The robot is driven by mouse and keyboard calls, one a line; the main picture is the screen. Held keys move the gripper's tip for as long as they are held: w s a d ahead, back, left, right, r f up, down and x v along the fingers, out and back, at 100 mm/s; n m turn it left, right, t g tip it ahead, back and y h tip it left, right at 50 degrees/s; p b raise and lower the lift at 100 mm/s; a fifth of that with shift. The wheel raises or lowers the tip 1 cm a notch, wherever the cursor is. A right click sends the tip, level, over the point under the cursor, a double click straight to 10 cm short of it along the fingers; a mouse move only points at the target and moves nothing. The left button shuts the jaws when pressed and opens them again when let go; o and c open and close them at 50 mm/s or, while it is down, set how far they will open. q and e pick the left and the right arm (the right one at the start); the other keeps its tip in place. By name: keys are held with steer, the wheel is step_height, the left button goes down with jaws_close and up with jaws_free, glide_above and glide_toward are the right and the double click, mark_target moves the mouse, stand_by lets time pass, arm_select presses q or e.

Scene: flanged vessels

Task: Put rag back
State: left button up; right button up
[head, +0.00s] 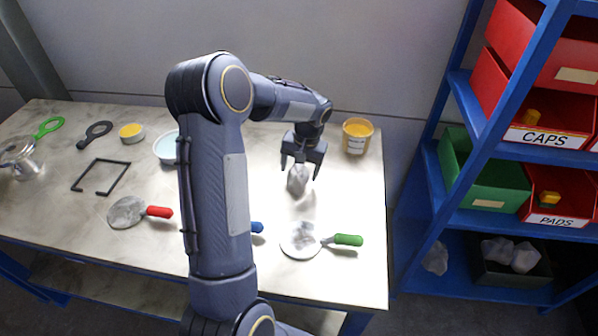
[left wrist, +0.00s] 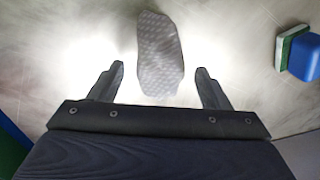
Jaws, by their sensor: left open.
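A pale grey crumpled rag (head: 298,180) lies on the table near its right end, just below my left gripper (head: 301,166). In the left wrist view the rag (left wrist: 160,55) shows a quilted texture and lies ahead of the open fingers (left wrist: 160,85), about midway between them, with nothing gripped. A dark bin (head: 512,275) on the bottom shelf holds several pale crumpled rags (head: 497,250). My right gripper is not in view.
A yellow tub (head: 357,136) stands right of my left gripper. A blue rack (head: 470,215) beside the table holds red CAPS and PADS bins and a green bin (head: 485,185). A pale crumpled piece (head: 435,258) lies near the dark bin. My arm hides the table's middle.

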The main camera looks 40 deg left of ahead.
mark_target(305, 177)
arm_select(q)
step_height(305, 177, up, 10)
steer(key=d, duration=0.2)
steer(key=s+d+r+m+t+h, duration=0.1)
steer(key=s+d+r+t, duration=0.2)
steer(key=s, duration=0.4)
steer(key=s+d+r+m+h, duration=0.1)
steer(key=s+d+r+h, duration=0.15)
steer(key=s+d, duration=0.3)
steer(key=s+d+f+t+h, duration=0.2)
steer(key=s+d+f+t, duration=0.1)
steer(key=s+d, duration=0.5)
steer(key=s, duration=0.3)
steer(key=shift+s+m, duration=0.3)
steer(key=shift+s, duration=0.05)
